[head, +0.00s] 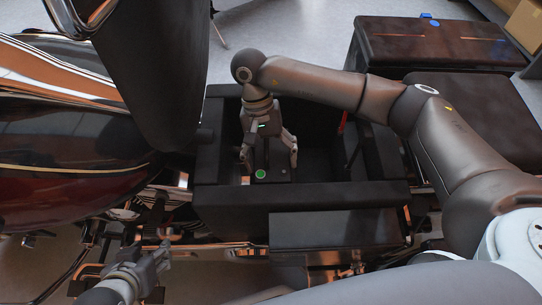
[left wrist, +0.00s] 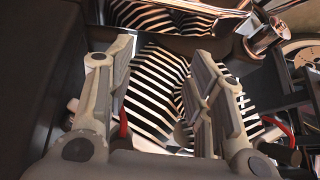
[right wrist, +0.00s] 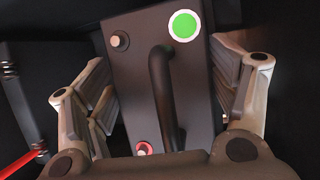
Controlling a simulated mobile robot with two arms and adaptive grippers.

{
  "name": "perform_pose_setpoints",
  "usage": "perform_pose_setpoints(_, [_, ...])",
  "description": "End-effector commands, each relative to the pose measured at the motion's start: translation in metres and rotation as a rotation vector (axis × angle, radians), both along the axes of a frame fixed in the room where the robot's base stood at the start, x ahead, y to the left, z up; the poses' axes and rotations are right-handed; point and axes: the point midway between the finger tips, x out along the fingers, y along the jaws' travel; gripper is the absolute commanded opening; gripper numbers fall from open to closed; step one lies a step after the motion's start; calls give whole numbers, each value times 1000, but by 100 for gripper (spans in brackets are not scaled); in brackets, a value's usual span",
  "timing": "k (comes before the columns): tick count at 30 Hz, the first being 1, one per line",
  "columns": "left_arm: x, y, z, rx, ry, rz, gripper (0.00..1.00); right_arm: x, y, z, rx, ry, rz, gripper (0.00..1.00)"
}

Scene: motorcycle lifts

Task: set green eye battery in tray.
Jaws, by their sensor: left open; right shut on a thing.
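The battery (head: 277,174) is a dark block with a green round eye on its top, within the walls of the black battery tray (head: 365,192) in the head view. In the right wrist view the battery (right wrist: 130,75) shows a black handle, a bolt terminal and a red-ringed terminal. My right gripper (head: 268,158) reaches down from above and is shut on the battery, one finger on each side. Whether the battery touches the tray floor is hidden. My left gripper (head: 152,262) is open and empty, low at the left near the motorcycle; its fingers (left wrist: 165,100) stand apart.
The dark red motorcycle tank (head: 70,195) and a black seat part (head: 155,70) stand at the left. Black cases (head: 430,45) lie at the back right. Chrome parts lie below my left gripper.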

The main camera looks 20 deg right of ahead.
Motion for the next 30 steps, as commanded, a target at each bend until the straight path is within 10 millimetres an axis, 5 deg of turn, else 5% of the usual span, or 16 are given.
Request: perform_pose_setpoints(30, [11, -4, 6, -13, -57, -3, 48, 1, 0, 0, 2, -4, 1, 8])
